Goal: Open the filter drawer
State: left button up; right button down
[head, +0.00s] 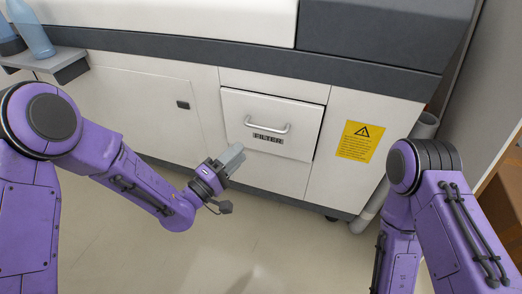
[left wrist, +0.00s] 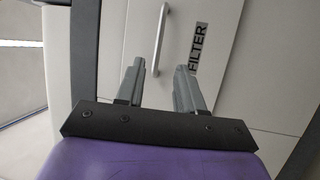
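The filter drawer (head: 290,106) is a white front panel in the lower machine body, with a pale bar handle (head: 268,126) and a FILTER label (head: 268,138) below it. The drawer front looks flush or nearly so. My left gripper (head: 236,157) is just below and left of the handle, apart from it. In the left wrist view my left gripper (left wrist: 160,82) has its two fingers apart with nothing between them. The handle (left wrist: 160,40) and label (left wrist: 197,46) show beyond the fingertips. My right arm is at the right of the head view; its gripper does not show.
A yellow warning sign (head: 357,141) is right of the drawer. A grey pipe (head: 382,190) runs at the machine's right side. A small shelf (head: 50,60) with blue bottles (head: 35,32) is at upper left. The floor (head: 250,240) in front is clear.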

pick_arm(q)
jog(key=b, duration=0.1)
send_near(281, 126)
jog(key=w, duration=0.1)
jog(key=w+r, duration=0.2)
jog(key=w, duration=0.1)
jog(key=shift+d+r, duration=0.2)
jog(key=shift+d, duration=0.2)
grip_shut()
